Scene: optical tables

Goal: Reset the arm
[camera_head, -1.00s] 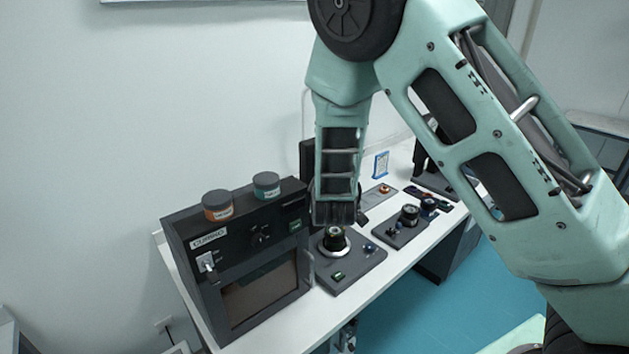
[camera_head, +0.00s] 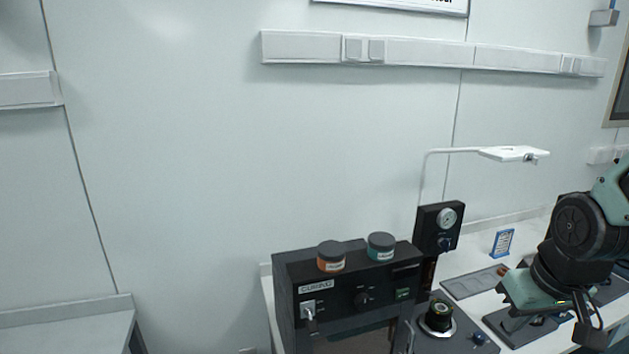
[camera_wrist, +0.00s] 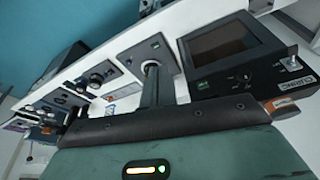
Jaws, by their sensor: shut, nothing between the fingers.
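My gripper (camera_wrist: 152,72) shows in the wrist view as a narrow dark shape reaching out from the black bar and green hand body. Its fingers are together with nothing between them. In the head view my folded arm is at the right edge, with the green hand low over the bench. The fingertips are hard to make out there. The hand is right of the round black knob device (camera_head: 438,317) and apart from it.
The black curing box (camera_head: 345,285) stands on the white bench, with an orange-labelled jar (camera_head: 331,257) and a green-labelled jar (camera_head: 381,247) on top. Behind is a gauge post (camera_head: 438,229) and a white overhead arm (camera_head: 513,153). A blue-framed card (camera_head: 502,242) stands farther right.

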